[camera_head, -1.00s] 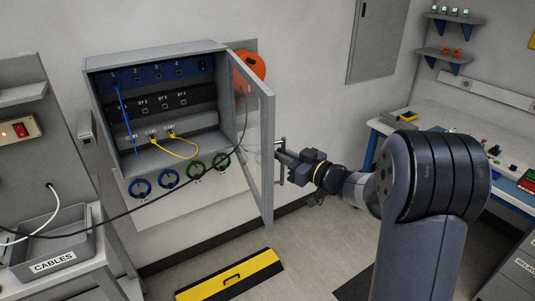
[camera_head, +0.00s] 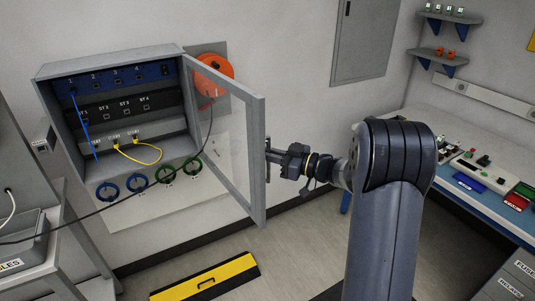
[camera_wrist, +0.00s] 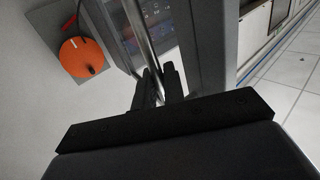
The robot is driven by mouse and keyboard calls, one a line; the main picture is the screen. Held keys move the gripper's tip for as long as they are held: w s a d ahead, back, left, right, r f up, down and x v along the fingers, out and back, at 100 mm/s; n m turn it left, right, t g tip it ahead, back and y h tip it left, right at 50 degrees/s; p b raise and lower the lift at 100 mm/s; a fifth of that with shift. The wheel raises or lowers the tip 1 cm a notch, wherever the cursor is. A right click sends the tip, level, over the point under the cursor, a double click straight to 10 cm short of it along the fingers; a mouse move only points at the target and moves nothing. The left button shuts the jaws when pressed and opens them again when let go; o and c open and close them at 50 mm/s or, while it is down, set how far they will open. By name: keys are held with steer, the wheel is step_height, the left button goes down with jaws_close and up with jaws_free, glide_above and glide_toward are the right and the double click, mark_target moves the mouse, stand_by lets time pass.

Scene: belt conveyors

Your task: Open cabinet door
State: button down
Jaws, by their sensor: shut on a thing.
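The grey wall cabinet (camera_head: 118,59) hangs at the left in the head view, with blue and black port panels and cables inside. Its glass-paned door (camera_head: 258,150) is hinged on the right side and stands open, swung out toward me. My gripper (camera_head: 272,158) is at the door's outer edge, on the handle side. In the wrist view my gripper (camera_wrist: 158,88) is shut on the metal door handle (camera_wrist: 140,35), a vertical bar between the two dark fingers. Part of the handle is hidden by the fingers.
An orange reel (camera_head: 214,75) is on the wall behind the door. A black cable runs across below the cabinet. A yellow-black floor cover (camera_head: 205,279) lies below. A workbench (camera_head: 475,140) stands at the right, a grey shelf unit at the left.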

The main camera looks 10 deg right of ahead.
steer(key=shift+w+r, duration=0.1)
steer(key=shift+r, duration=0.1)
steer(key=c, duration=1.6)
jaws_free()
steer(key=shift+a+f, duration=0.1)
steer(key=shift+a, duration=0.05)
steer(key=b+v, duration=0.3)
steer(key=v, duration=0.8)
